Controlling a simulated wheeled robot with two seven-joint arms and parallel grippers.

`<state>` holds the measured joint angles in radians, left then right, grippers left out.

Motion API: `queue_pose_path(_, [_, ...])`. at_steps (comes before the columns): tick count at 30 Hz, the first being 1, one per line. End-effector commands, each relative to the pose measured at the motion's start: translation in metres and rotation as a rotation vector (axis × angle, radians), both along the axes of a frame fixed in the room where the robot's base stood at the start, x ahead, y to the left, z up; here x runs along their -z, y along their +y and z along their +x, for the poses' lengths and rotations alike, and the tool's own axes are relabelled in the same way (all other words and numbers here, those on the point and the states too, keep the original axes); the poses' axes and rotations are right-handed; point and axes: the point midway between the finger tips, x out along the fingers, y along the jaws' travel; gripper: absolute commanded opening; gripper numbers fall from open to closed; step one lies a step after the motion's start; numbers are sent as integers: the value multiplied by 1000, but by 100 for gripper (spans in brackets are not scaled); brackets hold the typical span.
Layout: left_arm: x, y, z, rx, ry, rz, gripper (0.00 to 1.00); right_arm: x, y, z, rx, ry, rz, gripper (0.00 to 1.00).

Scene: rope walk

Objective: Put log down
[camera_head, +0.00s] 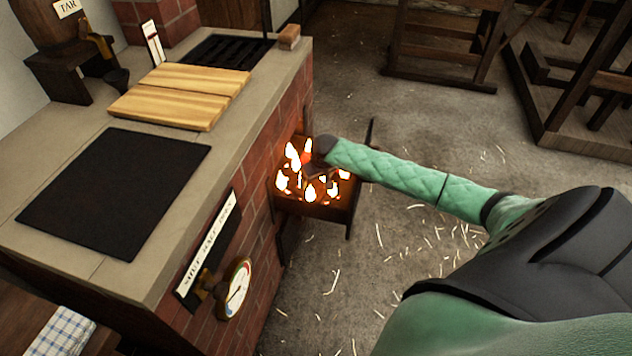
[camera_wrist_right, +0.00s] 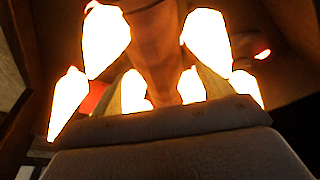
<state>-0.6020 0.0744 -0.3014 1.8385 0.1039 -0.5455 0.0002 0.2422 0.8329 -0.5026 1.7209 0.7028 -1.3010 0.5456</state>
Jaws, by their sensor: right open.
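The firebox (camera_head: 318,208) is an open metal tray projecting from the brick stove, full of bright flames. My right arm reaches down into it, and my right gripper (camera_head: 318,165) is open among the flames, its fingers mostly hidden by glare. In the right wrist view, a brown, upright-looking piece that appears to be a log (camera_wrist_right: 157,45) stands between white-hot flames, just beyond the grey gripper body. Contact between the gripper and this piece cannot be made out. In the head view I cannot pick out the log. My left gripper is not in view.
The stove top (camera_head: 190,230) carries a black plate (camera_head: 118,190), wooden boards (camera_head: 180,95) and a dark grate (camera_head: 225,52). A round gauge (camera_head: 235,287) and a label strip (camera_head: 208,243) are on its side. Straw-strewn floor (camera_head: 400,250) is open; wooden frames stand behind.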

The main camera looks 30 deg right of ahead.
Motion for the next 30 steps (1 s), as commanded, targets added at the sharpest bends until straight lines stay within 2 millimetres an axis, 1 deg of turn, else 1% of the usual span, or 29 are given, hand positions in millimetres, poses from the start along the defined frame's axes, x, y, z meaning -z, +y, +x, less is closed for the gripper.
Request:
queue_pose_path(1, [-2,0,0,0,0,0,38,-10,0,-2,-1,-2,0,79])
queue_pose_path(9, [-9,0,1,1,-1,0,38,-61,0,-16,-2,-2,-2,79])
queue_pose_path(15, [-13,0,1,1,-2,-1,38,-89,1,-24,-1,-3,-1,79])
queue_pose_path(21, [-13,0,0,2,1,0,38,-100,2,-28,0,0,-1,79])
queue_pose_path(30, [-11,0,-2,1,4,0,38,-102,2,-28,0,0,0,79])
